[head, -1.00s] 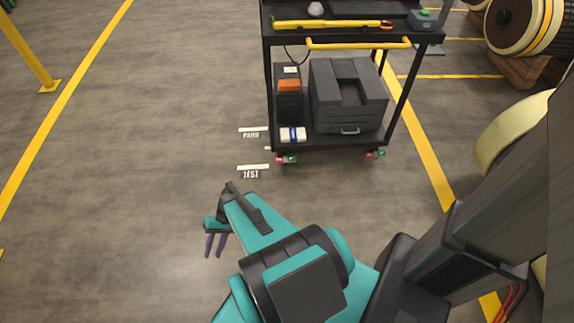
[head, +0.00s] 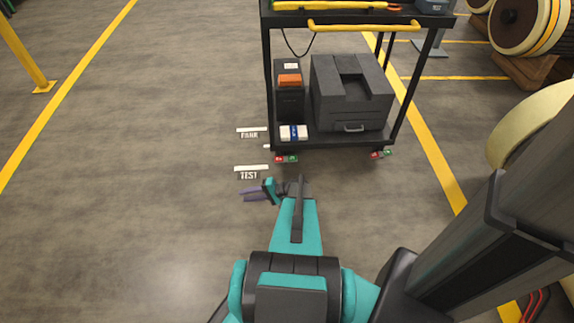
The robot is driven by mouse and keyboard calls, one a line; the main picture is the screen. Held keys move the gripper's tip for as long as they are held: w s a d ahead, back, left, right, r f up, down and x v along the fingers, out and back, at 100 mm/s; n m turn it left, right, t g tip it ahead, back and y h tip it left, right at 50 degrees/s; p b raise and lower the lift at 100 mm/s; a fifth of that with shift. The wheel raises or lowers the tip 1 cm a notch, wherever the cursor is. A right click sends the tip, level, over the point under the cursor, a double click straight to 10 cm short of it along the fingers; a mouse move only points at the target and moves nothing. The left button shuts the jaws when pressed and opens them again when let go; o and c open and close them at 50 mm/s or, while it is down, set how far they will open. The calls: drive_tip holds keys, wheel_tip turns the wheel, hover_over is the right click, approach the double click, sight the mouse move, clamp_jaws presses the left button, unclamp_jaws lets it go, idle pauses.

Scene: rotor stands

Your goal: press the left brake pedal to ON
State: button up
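The left brake pedal (head: 286,159) is at the foot of the black cart's front left leg, with a red part on its left and a green part on its right. Which side is pressed is too small to tell. The right brake pedal (head: 381,154) is a similar red and green pair at the front right leg. My gripper (head: 246,193) is just in front of and left of the left pedal, apart from it. Its two purple fingers point left with a gap between them, and nothing is seen between them.
The black cart (head: 350,139) carries a dark grey case (head: 350,95), a black box with an orange part (head: 289,90) and a small white and blue pack (head: 293,132). Floor marks PARK (head: 249,134) and TEST (head: 249,173) lie left of it.

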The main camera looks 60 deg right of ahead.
drive_tip(key=s+d+f+m+t+h+b, duration=0.1)
drive_tip(key=s+d+f+t+h+b, duration=0.15)
drive_tip(key=d, duration=0.55)
drive_tip(key=s+d+f+m+t+h+b, duration=0.1)
drive_tip(key=s+d+m+h, duration=0.15)
drive_tip(key=d, duration=0.45)
drive_tip(key=m+t+h+b, duration=0.2)
drive_tip(key=h+b, duration=0.1)
drive_tip(key=h, duration=0.1)
approach(286, 159)
drive_tip(key=s, duration=0.4)
drive_tip(key=shift+a+f, duration=0.2)
drive_tip(key=shift+a, duration=0.1)
drive_tip(key=w+b, duration=0.1)
drive_tip(key=w, duration=0.3)
drive_tip(key=w+d+b, duration=0.1)
drive_tip(key=w, duration=0.4)
drive_tip(key=w+d+b, duration=0.1)
drive_tip(key=w+b, duration=0.1)
drive_tip(key=w, duration=0.2)
drive_tip(key=shift+w+d+f, duration=0.15)
drive_tip(key=shift+w, duration=0.2)
clamp_jaws()
